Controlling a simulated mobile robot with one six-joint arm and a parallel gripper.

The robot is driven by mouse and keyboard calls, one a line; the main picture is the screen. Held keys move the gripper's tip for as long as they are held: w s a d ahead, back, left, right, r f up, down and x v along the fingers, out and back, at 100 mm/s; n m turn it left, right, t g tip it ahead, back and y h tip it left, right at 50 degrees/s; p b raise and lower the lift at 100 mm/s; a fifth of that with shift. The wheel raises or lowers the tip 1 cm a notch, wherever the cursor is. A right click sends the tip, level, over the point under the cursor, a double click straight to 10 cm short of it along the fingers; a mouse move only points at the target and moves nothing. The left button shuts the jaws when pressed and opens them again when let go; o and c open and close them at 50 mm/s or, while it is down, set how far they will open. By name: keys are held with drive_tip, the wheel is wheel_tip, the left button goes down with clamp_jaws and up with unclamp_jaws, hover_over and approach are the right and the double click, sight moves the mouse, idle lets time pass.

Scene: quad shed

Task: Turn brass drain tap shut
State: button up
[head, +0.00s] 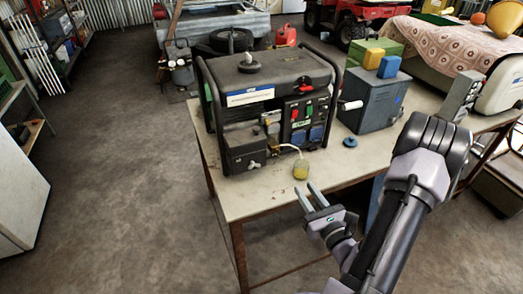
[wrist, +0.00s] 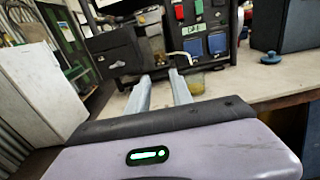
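A black generator (head: 265,95) stands on the workbench. The brass drain tap (head: 273,148) looks like a small brass-coloured fitting low on its front, beside a pale hose; it is too small to tell its handle position. In the wrist view the brass tap (wrist: 158,57) shows small, beyond the fingertips. The hose runs to a small jar of yellowish liquid (head: 300,170) on the bench; the jar is partly hidden behind the right finger in the wrist view (wrist: 196,82). My gripper (head: 305,188) is open and empty, in front of the jar, apart from the tap.
The workbench (head: 240,200) has bare room at its front left. A blue-grey metal box (head: 372,100) and a round blue cap (head: 350,142) are right of the generator. A patterned cloth (head: 440,45) covers something farther right. The concrete floor (head: 120,190) at left is clear.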

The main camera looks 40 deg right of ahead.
sight(278, 153)
drive_tip(key=x, duration=1.6)
drive_tip(key=shift+w+b, duration=0.3)
drive_tip(key=shift+a+r, duration=0.1)
drive_tip(key=shift+r, duration=0.05)
clamp_jaws()
